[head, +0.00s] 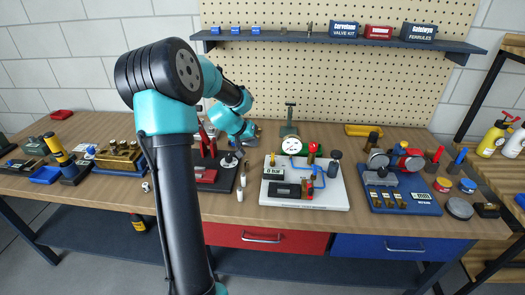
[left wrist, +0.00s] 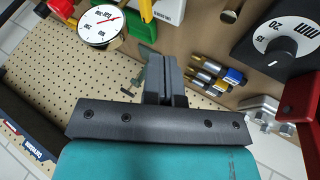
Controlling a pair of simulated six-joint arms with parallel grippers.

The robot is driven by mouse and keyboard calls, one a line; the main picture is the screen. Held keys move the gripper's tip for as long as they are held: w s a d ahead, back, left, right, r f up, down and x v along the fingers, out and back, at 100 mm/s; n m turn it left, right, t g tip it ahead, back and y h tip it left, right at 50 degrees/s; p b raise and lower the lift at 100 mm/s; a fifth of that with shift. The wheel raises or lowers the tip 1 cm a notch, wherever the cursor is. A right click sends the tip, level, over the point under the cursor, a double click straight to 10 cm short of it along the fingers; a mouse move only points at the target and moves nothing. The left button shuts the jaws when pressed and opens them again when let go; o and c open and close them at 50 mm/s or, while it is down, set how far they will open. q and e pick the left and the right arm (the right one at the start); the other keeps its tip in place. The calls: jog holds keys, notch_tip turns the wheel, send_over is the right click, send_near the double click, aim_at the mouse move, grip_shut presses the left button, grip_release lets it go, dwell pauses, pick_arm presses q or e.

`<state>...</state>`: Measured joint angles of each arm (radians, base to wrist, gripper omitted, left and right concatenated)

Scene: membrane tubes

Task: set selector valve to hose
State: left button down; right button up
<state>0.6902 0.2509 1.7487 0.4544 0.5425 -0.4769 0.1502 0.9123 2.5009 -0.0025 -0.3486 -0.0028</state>
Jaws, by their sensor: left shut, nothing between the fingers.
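My left gripper (head: 253,131) hangs above the table's back half, left of the white test board (head: 330,200). In the left wrist view its fingers (left wrist: 167,75) are together, with nothing between them. The board carries blue tubing, a red-topped fitting (head: 313,148), a red and blue fitting (head: 309,183) and a dark display box. I cannot tell for sure which part is the selector valve, and its setting is too small to read. A white round gauge (head: 292,145) stands at the board's back; the left wrist view shows a gauge (left wrist: 100,26) with a red needle. My right gripper is out of view.
A dark stand with red parts (head: 205,176) lies left of the board. A blue-based rig (head: 400,205) stands at right. The pegboard and shelf (head: 275,37) rise behind.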

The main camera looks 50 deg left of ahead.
aim_at(273, 159)
pick_arm(q)
jog(key=x, duration=1)
